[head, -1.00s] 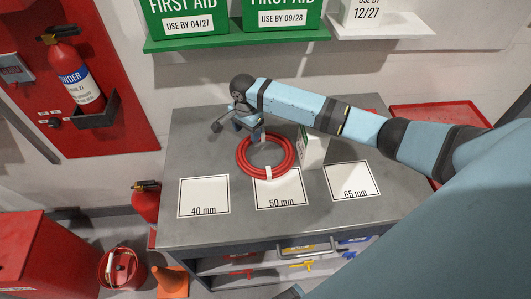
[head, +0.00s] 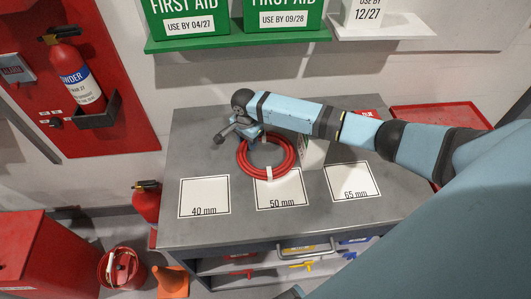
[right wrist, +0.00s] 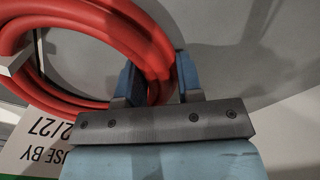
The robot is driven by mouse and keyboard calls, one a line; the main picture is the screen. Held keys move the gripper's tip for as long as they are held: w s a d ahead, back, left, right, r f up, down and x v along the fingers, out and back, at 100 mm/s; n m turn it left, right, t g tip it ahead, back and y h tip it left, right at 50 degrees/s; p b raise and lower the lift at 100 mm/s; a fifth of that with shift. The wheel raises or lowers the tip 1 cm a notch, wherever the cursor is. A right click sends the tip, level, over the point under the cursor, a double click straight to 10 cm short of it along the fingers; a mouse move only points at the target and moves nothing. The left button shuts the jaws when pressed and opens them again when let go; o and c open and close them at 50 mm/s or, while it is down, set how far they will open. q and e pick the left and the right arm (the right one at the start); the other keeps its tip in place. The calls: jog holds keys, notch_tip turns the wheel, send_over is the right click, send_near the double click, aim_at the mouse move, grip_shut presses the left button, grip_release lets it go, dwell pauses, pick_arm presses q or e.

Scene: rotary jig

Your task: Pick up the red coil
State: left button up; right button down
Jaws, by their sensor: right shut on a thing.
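The red coil (head: 288,166) is a ring of red hose with a white band, over the grey table (head: 196,150) at the upper edge of the 50 mm card (head: 283,193). In the right wrist view the red coil (right wrist: 95,30) passes between the blue fingers of my right gripper (right wrist: 158,82). My right gripper (head: 262,140) is shut on the far side of the coil in the head view. Whether the coil touches the table is unclear. My left gripper is not in view.
A white box (head: 313,153) stands just right of the coil, partly behind my arm. The 40 mm card (head: 204,194) and 65 mm card (head: 352,180) lie bare on either side. A red tray (head: 445,113) is at the right. A green shelf (head: 240,38) hangs above.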

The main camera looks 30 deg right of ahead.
jog(key=shift+r, duration=0.15)
notch_tip(320, 180, up, 18)
dwell(0.7)
jog(key=shift+d, duration=0.1)
dwell(0.6)
